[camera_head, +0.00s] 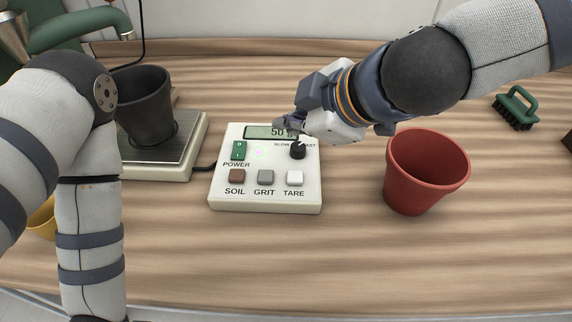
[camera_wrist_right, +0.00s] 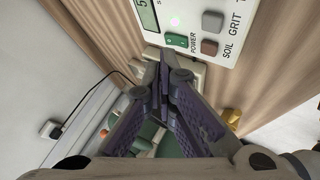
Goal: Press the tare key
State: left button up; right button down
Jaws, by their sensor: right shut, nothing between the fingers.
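The white control box (camera_head: 265,203) sits on the wooden table and has three keys in a row. The tare key (camera_head: 295,178) is the pale one at the right, above the word TARE. The display (camera_head: 262,132) reads 50, with its right end hidden by my right gripper. My right gripper (camera_head: 281,126) is shut and empty over the top of the box, beyond the tare key and apart from it. Its closed fingers (camera_wrist_right: 163,72) also show in the right wrist view, where I cannot make out the tare key. My left gripper is out of view.
The black knob (camera_head: 298,151) stands between my right gripper and the tare key. A dark pot (camera_head: 145,105) stands on the scale (camera_head: 185,160) at left. A red pot (camera_head: 425,170) stands at right, and a green brush (camera_head: 515,107) lies farther back. The table in front of the box is clear.

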aim_at(292, 179)
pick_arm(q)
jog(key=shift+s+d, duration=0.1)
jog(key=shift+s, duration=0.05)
pick_arm(e)
jog(key=shift+s+d, duration=0.1)
jog(key=shift+s, duration=0.05)
